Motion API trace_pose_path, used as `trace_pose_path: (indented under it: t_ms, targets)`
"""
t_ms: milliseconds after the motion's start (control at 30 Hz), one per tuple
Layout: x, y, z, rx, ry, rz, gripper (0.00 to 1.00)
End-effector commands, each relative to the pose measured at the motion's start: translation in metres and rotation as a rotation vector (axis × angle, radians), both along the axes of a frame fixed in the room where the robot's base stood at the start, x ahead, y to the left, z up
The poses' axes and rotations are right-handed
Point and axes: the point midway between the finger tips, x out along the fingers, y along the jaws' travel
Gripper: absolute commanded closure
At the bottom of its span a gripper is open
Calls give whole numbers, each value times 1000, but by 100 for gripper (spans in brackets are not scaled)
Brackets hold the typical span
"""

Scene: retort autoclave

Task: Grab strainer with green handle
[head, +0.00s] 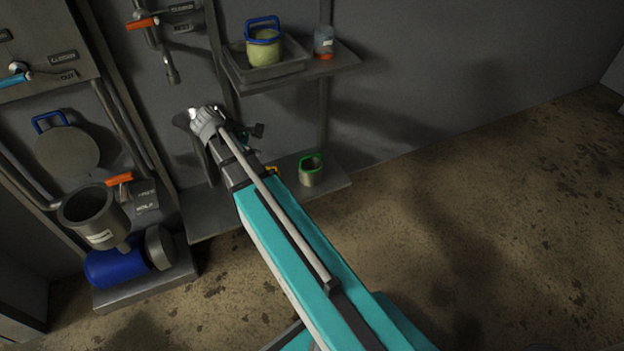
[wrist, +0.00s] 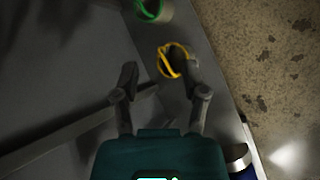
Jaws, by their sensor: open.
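The strainer with the green handle (head: 311,175) stands upright on the lower shelf, right of my arm in the head view. Its green rim and handle (wrist: 150,10) show at the top edge of the wrist view, partly cut off. My gripper (wrist: 160,74) is open and empty above the shelf. In the wrist view the green-handled strainer lies beyond the fingertips. A yellow-handled strainer (wrist: 172,62) shows nearer, just past the fingertips and toward the right finger, which overlaps it. In the head view my arm hides most of the yellow one and much of the gripper.
The lower shelf (head: 210,213) runs along the wall, with open floor (head: 450,230) to its right. An upper shelf (head: 345,55) holds a blue-handled strainer (head: 263,48) in a tray and a small bottle (head: 324,42). A blue pump (head: 115,268) stands at the lower left.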

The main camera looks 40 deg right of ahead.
Motion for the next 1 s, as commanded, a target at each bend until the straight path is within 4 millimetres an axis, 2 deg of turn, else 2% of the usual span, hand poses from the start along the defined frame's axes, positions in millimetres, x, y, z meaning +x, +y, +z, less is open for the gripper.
trace_pose_path:
  t_ms: [33,100,1000]
  targets:
    - [4,-5,-18,-17,12,11,43]
    - [8,-10,-29,-39,33,29,43]
    - [50,-81,-157,-324,344,229,43]
